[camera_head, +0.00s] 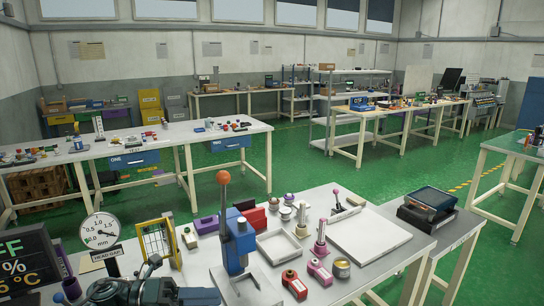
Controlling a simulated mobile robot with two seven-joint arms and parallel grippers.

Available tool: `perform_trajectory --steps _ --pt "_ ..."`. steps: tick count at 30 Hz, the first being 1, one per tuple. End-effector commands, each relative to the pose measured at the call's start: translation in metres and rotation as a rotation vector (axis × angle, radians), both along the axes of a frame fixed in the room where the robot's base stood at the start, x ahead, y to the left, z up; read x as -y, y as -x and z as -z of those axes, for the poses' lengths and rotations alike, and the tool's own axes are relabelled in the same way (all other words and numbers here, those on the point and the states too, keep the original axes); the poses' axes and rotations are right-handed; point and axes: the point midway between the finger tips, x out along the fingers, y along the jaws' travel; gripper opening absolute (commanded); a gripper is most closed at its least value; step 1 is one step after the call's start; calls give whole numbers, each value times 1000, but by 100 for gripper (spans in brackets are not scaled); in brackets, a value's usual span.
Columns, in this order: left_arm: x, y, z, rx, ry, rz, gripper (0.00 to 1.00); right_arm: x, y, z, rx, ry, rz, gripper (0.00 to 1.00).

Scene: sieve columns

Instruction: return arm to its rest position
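My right gripper is not in view.
A display (25,265) stands far left. Green floor separates the other benches.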

Motion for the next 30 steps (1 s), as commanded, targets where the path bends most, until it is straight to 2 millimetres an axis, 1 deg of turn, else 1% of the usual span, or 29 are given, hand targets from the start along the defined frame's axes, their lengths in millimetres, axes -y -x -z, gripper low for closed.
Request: perform_trajectory --steps 1,3,5,6,8,9,11,12,14,15,18,21,24,27,30 --pt "19 7 9 -106 119 -77 36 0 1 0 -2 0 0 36" --pt "34 10 17 -266 276 -204 36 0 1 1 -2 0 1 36" --pt "39 13 28 -420 405 -320 36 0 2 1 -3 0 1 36" --pt "40 16 37 -529 486 -400 36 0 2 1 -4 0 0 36" --pt "37 22 55 -702 601 -523 36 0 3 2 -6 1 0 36" --pt "33 28 70 -823 676 -607 36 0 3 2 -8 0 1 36" --pt "25 42 95 -1010 779 -737 36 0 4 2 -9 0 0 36" --pt "18 54 114 -1136 843 -824 36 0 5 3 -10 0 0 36" --pt "10 76 142 -1319 929 -952 36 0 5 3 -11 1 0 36" --pt "4 92 159 -1433 979 -1031 36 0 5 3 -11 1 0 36" --pt "-5 135 195 -1676 1071 -1204 36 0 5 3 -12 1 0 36" --pt "-9 168 216 -1834 1124 -1318 36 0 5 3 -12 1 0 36" --pt "-10 186 226 -1915 1147 -1379 36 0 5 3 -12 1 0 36" --pt "-11 192 229 -1941 1153 -1399 36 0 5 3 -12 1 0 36" --pt "-11 192 229 -1942 1152 -1399 36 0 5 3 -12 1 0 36"
